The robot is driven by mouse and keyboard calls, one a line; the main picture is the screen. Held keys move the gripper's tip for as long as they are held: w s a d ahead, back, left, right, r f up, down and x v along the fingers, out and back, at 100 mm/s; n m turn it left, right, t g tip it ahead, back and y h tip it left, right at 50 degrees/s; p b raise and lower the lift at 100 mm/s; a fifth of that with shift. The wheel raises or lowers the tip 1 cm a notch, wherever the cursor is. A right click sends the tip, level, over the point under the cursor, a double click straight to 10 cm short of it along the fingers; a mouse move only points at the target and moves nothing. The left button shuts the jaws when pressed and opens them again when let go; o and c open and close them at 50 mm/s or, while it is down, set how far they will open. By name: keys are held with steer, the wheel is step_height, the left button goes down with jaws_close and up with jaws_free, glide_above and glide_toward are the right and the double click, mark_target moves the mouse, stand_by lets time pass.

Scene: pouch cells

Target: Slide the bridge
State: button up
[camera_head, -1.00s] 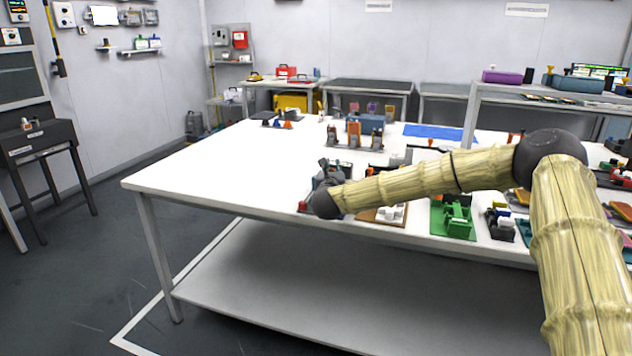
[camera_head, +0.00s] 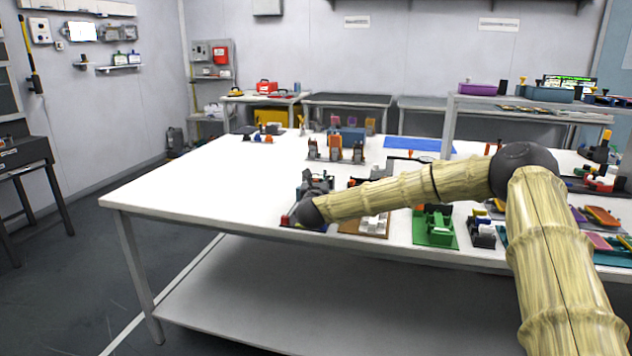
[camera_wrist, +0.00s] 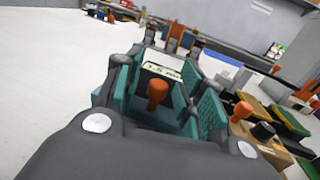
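My gripper (camera_wrist: 165,100) shows in the wrist view with its two teal-padded fingers apart. An upright orange knob (camera_wrist: 157,92) stands between them, with space visible on its sides. Behind the knob is a pale label with dark lettering (camera_wrist: 162,71). I cannot tell which part is the bridge, and no firm grip on the knob shows. In the head view my gripper (camera_head: 315,184) is low over a dark fixture with a red part (camera_head: 289,219) at the table's front edge. My wrist and fingers hide most of that fixture.
To the right along the front edge stand a brown-based fixture (camera_head: 364,228), a green fixture (camera_head: 435,228) and a dark fixture (camera_head: 481,232). A row of upright holders (camera_head: 336,150) stands farther back. The white table (camera_head: 200,190) is clear on the left.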

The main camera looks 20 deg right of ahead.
steer(key=shift+s, duration=0.1)
steer(key=v, duration=1.1)
steer(key=shift+s+a, duration=0.2)
steer(key=shift+s, duration=0.15)
